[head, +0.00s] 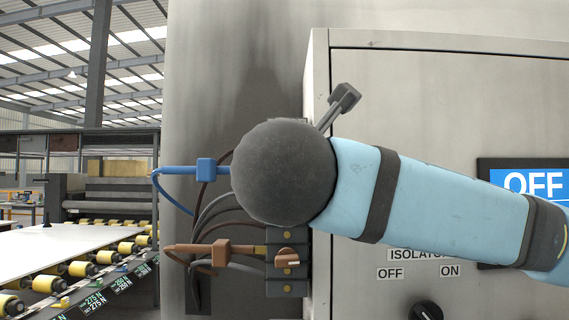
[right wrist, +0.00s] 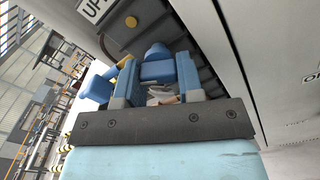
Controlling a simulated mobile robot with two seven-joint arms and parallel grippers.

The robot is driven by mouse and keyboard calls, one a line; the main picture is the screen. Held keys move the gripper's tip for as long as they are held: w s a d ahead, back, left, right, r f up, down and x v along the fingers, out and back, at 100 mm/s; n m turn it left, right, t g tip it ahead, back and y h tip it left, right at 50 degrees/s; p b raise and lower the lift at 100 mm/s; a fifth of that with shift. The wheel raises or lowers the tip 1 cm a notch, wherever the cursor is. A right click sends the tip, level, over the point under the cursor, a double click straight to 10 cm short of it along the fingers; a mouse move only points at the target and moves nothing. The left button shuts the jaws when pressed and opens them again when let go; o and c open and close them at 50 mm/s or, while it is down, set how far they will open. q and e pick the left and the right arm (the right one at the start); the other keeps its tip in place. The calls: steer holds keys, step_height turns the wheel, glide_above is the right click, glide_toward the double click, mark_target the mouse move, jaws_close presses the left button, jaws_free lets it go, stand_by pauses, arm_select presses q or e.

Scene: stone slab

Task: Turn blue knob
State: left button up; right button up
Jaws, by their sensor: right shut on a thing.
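The blue knob (right wrist: 157,66) shows in the right wrist view between the two fingers of my right gripper (right wrist: 158,84), which is shut on it. In the head view the dark round end of my right arm covers the knob and the gripper. A blue valve-like fitting (head: 205,169) with a thin blue pipe sticks out to the left of my wrist; its blue block (right wrist: 97,89) also shows left of the fingers in the wrist view. My left gripper is not in view.
Below is a brown knob (head: 287,258) on a dark block, with a brown fitting (head: 221,252) beside it. Dark cables hang behind. A grey cabinet (head: 420,85) with an OFF sign (head: 534,181) and a black dial (head: 425,311) stands right. A roller conveyor (head: 95,262) lies left.

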steer(key=shift+n, duration=0.5)
steer(key=o, duration=0.9)
steer(key=shift+s+b, duration=1.25)
steer(key=shift+s, duration=5.7)
